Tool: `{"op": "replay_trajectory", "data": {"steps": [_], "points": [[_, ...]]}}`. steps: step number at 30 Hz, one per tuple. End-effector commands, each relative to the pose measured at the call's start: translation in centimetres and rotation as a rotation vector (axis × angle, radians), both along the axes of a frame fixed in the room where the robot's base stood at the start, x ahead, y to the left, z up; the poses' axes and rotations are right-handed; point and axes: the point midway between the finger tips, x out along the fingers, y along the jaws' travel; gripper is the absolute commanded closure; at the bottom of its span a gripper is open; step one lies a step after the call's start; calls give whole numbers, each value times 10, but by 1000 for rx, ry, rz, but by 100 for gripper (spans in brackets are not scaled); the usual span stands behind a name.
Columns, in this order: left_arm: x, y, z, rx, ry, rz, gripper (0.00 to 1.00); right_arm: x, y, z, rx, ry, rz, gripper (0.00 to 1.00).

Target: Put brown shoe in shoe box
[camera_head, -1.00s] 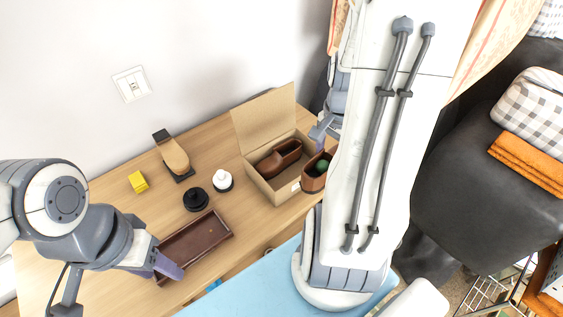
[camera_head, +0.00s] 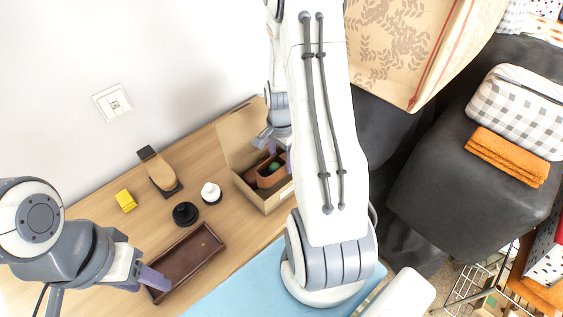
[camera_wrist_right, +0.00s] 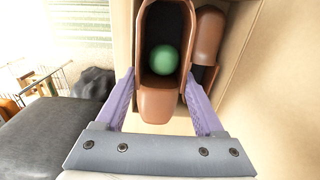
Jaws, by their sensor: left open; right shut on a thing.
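A brown shoe (camera_head: 271,177) with a green ball in its opening is held by my right gripper (camera_head: 274,156) over the open cardboard shoe box (camera_head: 280,200). In the right wrist view, the gripper's purple fingers (camera_wrist_right: 161,80) are shut on both sides of the shoe's rounded end (camera_wrist_right: 158,106). A second brown shoe (camera_wrist_right: 207,40) lies in the box beside the held one, partly covered. I cannot tell whether the held shoe touches the box floor. My left gripper (camera_head: 154,279) is open and empty at the left end of the brown tray.
The brown tray (camera_head: 187,256) lies at the table's front. A black round object (camera_head: 185,213), a white-topped one (camera_head: 211,193), a brush-like item (camera_head: 161,173) and a yellow block (camera_head: 125,201) stand left of the box. The raised lid (camera_head: 232,137) stands behind. A patterned bag (camera_head: 410,50) is at right.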

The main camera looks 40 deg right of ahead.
Motion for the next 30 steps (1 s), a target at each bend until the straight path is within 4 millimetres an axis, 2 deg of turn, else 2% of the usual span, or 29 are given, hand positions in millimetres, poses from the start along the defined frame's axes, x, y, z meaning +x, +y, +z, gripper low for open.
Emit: {"op": "replay_trajectory", "data": {"steps": [3, 6, 29, 30], "points": [[0, 0, 5, 0, 0, 0, 50, -1, 1, -16, 2, 3, 1, 94], [0, 0, 6, 0, 0, 0, 50, -1, 0, -22, 1, 1, 1, 94], [0, 0, -3, 0, 0, 0, 50, -1, 0, -34, 0, 0, 1, 94], [0, 0, -3, 0, 0, 0, 50, -1, 0, -34, 0, 1, 1, 14]]}}
